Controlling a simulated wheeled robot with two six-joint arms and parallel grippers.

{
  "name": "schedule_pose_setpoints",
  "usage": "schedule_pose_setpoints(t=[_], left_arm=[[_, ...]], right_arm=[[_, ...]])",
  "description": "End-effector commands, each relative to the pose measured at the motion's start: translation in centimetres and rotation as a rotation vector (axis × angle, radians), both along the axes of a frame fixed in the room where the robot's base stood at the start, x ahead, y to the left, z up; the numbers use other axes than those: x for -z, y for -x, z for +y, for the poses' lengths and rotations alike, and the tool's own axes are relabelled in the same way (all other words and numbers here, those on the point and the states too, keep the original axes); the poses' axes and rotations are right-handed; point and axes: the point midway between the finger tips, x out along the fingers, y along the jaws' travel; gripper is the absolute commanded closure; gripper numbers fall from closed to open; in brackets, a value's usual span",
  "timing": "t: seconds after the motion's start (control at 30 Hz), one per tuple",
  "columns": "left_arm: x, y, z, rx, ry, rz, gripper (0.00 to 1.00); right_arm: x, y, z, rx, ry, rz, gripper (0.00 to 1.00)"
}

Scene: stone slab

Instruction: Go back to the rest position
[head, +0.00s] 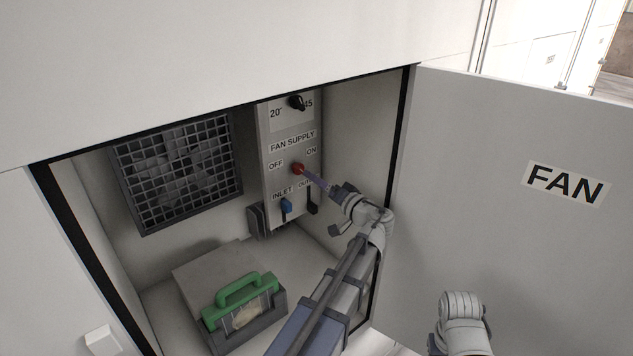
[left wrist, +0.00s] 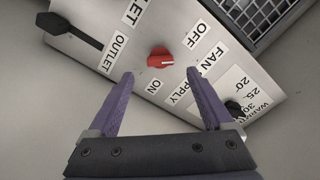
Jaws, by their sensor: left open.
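My left gripper (head: 318,181) reaches into the open cabinet, in front of the control panel (head: 283,160). In the left wrist view its two purple fingers (left wrist: 160,85) are apart and empty, just short of the red knob (left wrist: 160,58). The red knob (head: 298,169) sits on the panel between the OFF and ON labels; its exact setting is hard to tell. My right arm (head: 462,325) shows at the bottom right of the head view; its gripper is out of the picture.
The cabinet door marked FAN (head: 566,184) stands open on the right. Blue (head: 287,206) and black (head: 312,208) levers are below the knob, a black dial (head: 297,103) above it. A fan grille (head: 178,170) is at the back left. A green-handled box (head: 246,324) stands on the cabinet floor.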

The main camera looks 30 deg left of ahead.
Motion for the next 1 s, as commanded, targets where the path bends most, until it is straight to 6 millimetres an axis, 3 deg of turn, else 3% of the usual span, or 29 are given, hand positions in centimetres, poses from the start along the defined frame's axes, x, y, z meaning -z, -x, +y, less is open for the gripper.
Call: schedule_pose_setpoints(t=[0.33,0.47,0.57,0.7,0.8,1.0], left_arm=[[0.2,0.1,-0.1,-0.001,0.006,0.004,0.15],[2.4,1.6,-1.5,-0.003,0.095,0.055,0.15],[6.3,4.0,-4.4,0.002,0.247,0.16,0.15],[12.7,8.5,-10.6,0.051,0.506,0.381,0.15],[16.4,12.1,-15.6,0.116,0.677,0.555,0.15],[20.6,19.2,-24.6,0.281,0.942,0.866,0.15]], right_arm=[[0.0,0.0,0.0,0.0,0.0,0.0,0.5],[0.0,0.0,0.0,0.0,0.0,0.0,0.5],[0.0,0.0,0.0,0.0,0.0,0.0,0.5],[0.0,0.0,0.0,0.0,0.0,0.0,0.5],[0.0,0.0,0.0,0.0,0.0,0.0,0.5],[0.0,0.0,0.0,0.0,0.0,0.0,0.5]])
